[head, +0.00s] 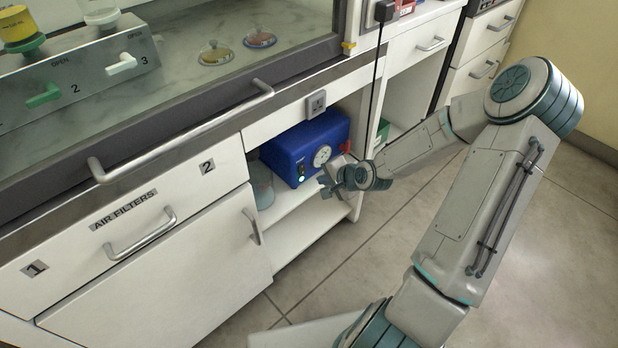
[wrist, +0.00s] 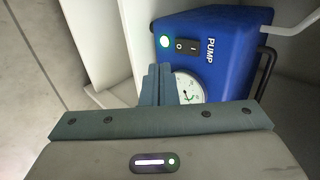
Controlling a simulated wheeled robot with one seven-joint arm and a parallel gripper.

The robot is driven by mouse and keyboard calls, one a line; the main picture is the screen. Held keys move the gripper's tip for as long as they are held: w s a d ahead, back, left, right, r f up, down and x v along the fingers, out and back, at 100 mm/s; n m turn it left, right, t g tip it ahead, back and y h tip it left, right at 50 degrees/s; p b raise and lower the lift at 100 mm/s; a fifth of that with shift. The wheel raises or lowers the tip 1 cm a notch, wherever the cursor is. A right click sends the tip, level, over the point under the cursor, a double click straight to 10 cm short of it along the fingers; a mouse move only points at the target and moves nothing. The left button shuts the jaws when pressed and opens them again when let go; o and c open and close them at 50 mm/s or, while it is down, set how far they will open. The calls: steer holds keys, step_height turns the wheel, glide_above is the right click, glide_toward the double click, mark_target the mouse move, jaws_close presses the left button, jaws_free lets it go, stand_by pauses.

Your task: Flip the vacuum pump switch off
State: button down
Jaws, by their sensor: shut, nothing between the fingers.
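The blue vacuum pump (head: 300,146) stands on a shelf in the open bay under the bench. In the wrist view the pump (wrist: 229,63) shows its "PUMP" label, a round white gauge (wrist: 190,89) and a black rocker switch (wrist: 187,46) marked I and O. A lamp (wrist: 165,41) beside the switch glows green-white. My gripper (wrist: 158,72) is shut and empty, its fingertips in front of the pump, just below the switch in the picture and partly over the gauge. Whether they touch the pump cannot be told. In the head view my gripper (head: 328,184) is at the pump's front right.
The shelf (head: 285,207) has a white edge and side walls around the pump. A translucent container (head: 262,184) stands left of it. A cabinet handle (head: 251,226) is nearby. A black cable (head: 376,85) hangs down at the right. Open floor lies in front.

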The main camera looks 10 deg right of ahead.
mark_target(303, 174)
steer(key=shift+w+a+f+b, duration=0.45)
steer(key=shift+w+a, duration=0.1)
steer(key=shift+w, duration=0.4)
steer(key=shift+w+a+f+b, duration=0.4)
steer(key=shift+w+a+f, duration=0.1)
steer(key=shift+w, duration=0.4)
steer(key=shift+w+a+f+b, duration=0.45)
steer(key=shift+w+a, duration=0.1)
steer(key=shift+w, duration=0.4)
